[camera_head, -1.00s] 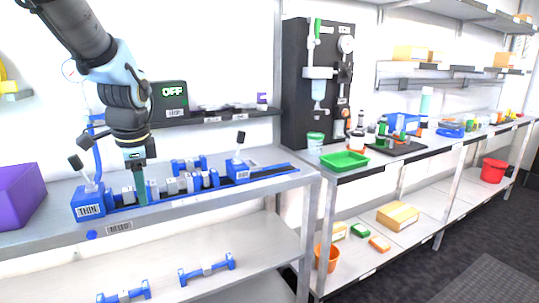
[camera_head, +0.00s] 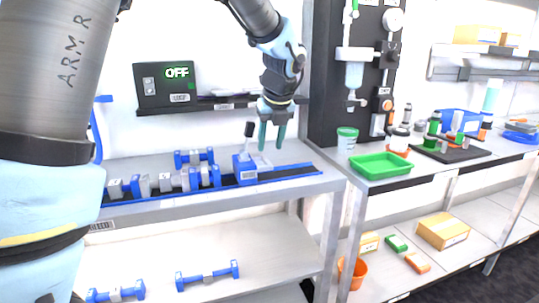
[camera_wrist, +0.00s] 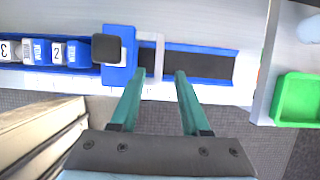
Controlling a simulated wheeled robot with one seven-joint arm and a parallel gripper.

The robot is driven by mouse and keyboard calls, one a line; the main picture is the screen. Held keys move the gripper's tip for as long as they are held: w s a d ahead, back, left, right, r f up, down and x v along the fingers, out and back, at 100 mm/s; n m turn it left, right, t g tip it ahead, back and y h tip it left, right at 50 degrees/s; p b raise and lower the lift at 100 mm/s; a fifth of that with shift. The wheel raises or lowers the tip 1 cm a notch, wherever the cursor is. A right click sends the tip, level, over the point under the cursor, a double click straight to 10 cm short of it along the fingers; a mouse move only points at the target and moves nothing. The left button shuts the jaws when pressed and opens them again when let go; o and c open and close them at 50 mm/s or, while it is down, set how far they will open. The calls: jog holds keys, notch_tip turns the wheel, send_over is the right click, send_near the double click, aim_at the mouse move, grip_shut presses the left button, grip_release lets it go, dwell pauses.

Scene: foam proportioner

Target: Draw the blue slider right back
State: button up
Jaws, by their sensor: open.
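The blue slider (camera_head: 245,170) sits on a dark rail with blue edges (camera_head: 293,172) on the bench. It has a white label and a black-knobbed lever standing up. In the wrist view the slider (camera_wrist: 118,72) is left of centre, with its black knob (camera_wrist: 106,48) and a pale bracket on its right side. My gripper (camera_head: 272,146) is open and empty, just right of the slider and above the rail. In the wrist view its two teal fingers (camera_wrist: 160,76) point at the rail beside the bracket. I cannot tell whether a finger touches it.
Numbered grey and blue blocks (camera_head: 165,183) stand left of the slider on the rail. The rail right of the slider is bare. A green tray (camera_head: 380,167) and bottles stand on the right bench. A box marked OFF (camera_head: 165,84) hangs behind.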

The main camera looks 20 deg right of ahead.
aim_at(267, 160)
jog(key=shift+x, duration=2.55)
jog(key=shift+a, duration=0.1)
grip_shut()
